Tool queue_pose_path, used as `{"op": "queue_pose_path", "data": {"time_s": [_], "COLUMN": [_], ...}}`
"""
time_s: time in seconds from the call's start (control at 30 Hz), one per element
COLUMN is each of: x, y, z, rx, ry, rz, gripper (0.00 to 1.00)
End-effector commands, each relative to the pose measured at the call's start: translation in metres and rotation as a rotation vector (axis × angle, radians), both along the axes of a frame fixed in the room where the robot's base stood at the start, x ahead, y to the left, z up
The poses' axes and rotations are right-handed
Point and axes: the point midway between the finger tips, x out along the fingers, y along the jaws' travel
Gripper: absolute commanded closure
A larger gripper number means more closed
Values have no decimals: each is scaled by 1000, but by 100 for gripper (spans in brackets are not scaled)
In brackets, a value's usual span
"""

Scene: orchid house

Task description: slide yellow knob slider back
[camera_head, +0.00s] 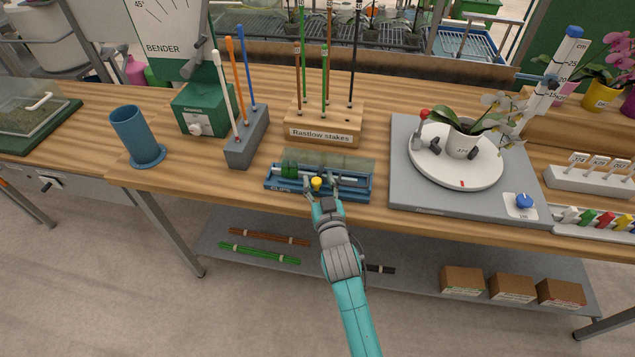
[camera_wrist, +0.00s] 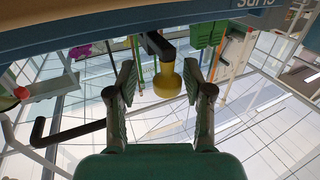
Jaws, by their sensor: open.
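The yellow knob (camera_head: 317,183) sits on the front part of a blue slider tray (camera_head: 285,187) near the bench's front edge. A rail runs across the tray and a green block (camera_head: 289,169) sits left of the knob. My gripper (camera_head: 322,187) is at the tray's front, fingers open around the knob. In the wrist view the yellow knob (camera_wrist: 167,80) hangs from a dark arm, between the two spread fingers of my gripper (camera_wrist: 160,75), with gaps showing on both sides. That view appears upside down, with the tray (camera_wrist: 120,25) along its top. I see no finger touching the knob.
A stake block (camera_head: 322,125) with tall stakes stands behind the tray. A grey holder (camera_head: 246,140) with coloured rods is to the left. A grey platform (camera_head: 407,195) with a turntable and potted orchid (camera_head: 461,138) is close on the right.

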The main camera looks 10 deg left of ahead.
Motion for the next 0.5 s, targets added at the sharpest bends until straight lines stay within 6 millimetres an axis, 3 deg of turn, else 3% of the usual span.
{"op": "queue_pose_path", "data": {"time_s": [0.3,0.5], "x": [-2,-22], "y": [1,-7], "z": [0,-1], "rx": [1,1], "ry": [0,1], "rz": [2,3], "gripper": [47,47]}}
